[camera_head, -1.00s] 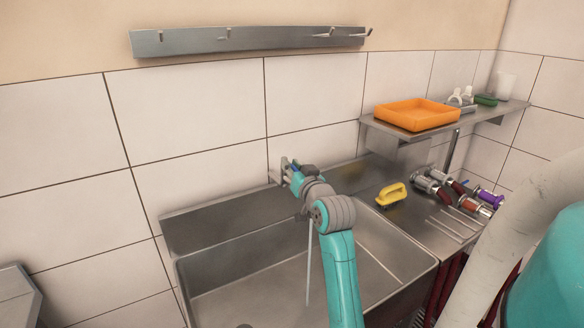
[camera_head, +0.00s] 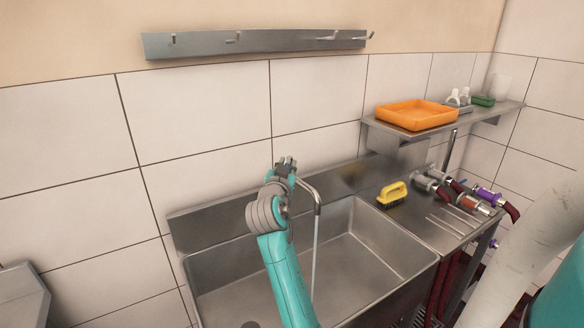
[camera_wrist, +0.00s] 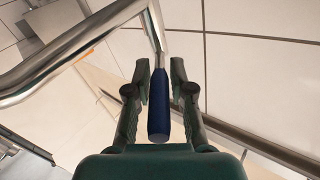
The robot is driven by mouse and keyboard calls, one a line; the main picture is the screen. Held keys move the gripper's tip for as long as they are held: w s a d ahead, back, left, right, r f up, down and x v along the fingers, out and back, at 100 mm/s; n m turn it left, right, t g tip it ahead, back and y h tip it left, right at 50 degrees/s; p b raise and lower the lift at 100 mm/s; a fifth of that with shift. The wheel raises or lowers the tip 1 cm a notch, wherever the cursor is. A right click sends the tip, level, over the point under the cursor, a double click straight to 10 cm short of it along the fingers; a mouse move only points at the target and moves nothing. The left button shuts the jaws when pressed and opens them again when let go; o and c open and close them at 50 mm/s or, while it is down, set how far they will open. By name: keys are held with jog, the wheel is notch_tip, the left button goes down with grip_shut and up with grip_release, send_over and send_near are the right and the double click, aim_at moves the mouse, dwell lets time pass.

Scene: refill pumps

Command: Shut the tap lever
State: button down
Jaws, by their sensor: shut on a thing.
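The tap's blue lever (camera_wrist: 159,105) lies between the fingers of my gripper (camera_wrist: 160,78) in the wrist view. My gripper is shut on it. In the head view my gripper (camera_head: 285,164) is at the tap by the wall behind the sink, and it hides the lever there. The tap's metal spout (camera_head: 312,190) bends out to the right of my gripper. A thin stream of water (camera_head: 314,255) falls from it into the sink. The spout pipe (camera_wrist: 60,60) also crosses the left of the wrist view.
The steel sink (camera_head: 395,232) is open below. A shelf (camera_head: 470,122) above holds an orange tray (camera_head: 415,114). A hook rail (camera_head: 255,43) is on the wall.

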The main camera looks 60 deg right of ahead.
jog(key=shift+w+m+g+y, duration=0.15)
jog(key=shift+w+m+g, duration=0.65)
jog(key=shift+m+g, duration=1.3)
jog(key=shift+w+m+g+y, duration=0.1)
jog(key=shift+w+m+g, duration=0.95)
jog(key=shift+g, duration=2)
jog(key=shift+w+m+g+y, duration=0.15)
jog(key=shift+w+m+g, duration=0.4)
jog(key=shift+m+g, duration=1.65)
jog(key=shift+d+n+g, duration=0.1)
jog(key=shift+n+g, duration=0.15)
jog(key=shift+g, duration=0.1)
jog(key=c, duration=1)
grip_release()
